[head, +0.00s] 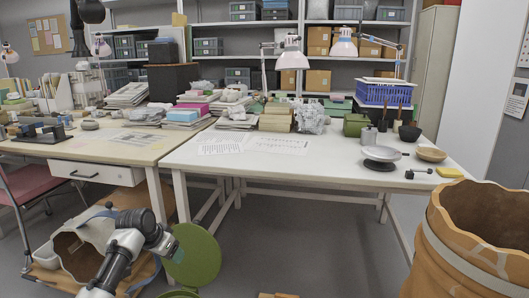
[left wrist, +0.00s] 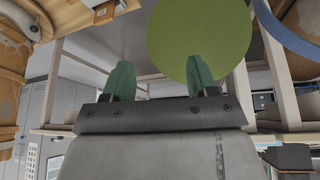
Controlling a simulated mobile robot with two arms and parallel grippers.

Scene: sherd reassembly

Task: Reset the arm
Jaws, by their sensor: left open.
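My left arm comes in from the bottom left of the head view, with its gripper (head: 172,244) low in front of the tables, close to a round green stool seat (head: 196,258). In the left wrist view the two green fingers (left wrist: 160,80) stand apart with nothing between them. The green seat (left wrist: 195,30) shows behind the fingers there; I cannot tell the exact gap. My right arm and gripper are not in view.
A white table (head: 300,170) holds papers, a scale (head: 382,155), a blue crate (head: 385,93) and bowls. A wooden desk (head: 90,150) stands at left. Floor (head: 320,240) shows clear centrally.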

